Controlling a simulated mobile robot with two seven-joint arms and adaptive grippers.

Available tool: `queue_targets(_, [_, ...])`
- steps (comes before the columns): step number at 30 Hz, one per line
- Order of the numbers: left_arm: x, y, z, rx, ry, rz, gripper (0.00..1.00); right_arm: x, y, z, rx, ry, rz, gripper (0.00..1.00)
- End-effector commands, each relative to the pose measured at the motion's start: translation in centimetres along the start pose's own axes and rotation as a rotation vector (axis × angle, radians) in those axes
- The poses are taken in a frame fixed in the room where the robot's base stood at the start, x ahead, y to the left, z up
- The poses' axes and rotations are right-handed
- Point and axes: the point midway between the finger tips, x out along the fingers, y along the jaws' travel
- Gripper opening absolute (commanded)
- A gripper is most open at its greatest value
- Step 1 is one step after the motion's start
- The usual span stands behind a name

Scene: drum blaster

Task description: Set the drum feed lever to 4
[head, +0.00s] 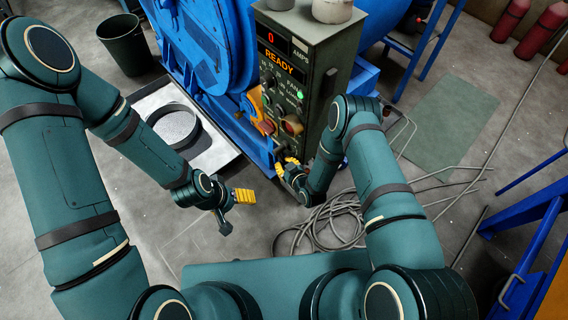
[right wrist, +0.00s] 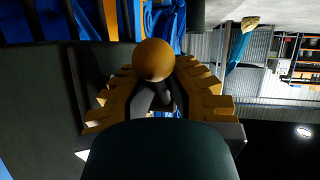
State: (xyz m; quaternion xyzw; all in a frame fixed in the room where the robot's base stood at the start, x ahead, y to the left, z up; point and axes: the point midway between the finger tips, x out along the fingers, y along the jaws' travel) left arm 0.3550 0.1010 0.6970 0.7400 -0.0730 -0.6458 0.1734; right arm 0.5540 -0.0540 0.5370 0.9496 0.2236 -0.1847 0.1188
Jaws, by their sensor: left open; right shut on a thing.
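The grey-green control box (head: 288,75) stands on the blue machine, with a display reading 0 AMPS and READY and a lit green lamp. My right gripper (head: 287,163) is low at the front of this box. In the right wrist view, its yellow ridged fingers (right wrist: 152,95) are shut around a round orange ball knob (right wrist: 153,60), which I take to be the feed lever's knob. The lever's scale and its setting cannot be read. My left gripper (head: 236,208) is open and empty, apart from the machine, over the floor.
A grey tray (head: 222,158) with a round ring (head: 173,127) lies beside the blue machine (head: 205,50). Loose cables (head: 335,225) lie on the floor near my right arm. A black bin (head: 123,45) stands at upper left. A blue frame (head: 525,215) is at right.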

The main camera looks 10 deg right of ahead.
Motion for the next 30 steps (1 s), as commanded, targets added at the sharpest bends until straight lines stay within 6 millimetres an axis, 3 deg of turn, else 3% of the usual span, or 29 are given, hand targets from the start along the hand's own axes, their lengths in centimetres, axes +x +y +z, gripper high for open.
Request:
queue_targets(15, [-2.9, 1.1, 0.3, -0.002, -0.014, 0.001, 0.74, -1.6, 0.4, -1.4, -0.061, -0.328, -0.025, 0.0])
queue_targets(30, [-3.6, 1.4, 0.4, -0.003, -0.019, 0.001, 0.74, -2.4, 0.7, -2.1, -0.104, -0.56, -0.041, 0.0])
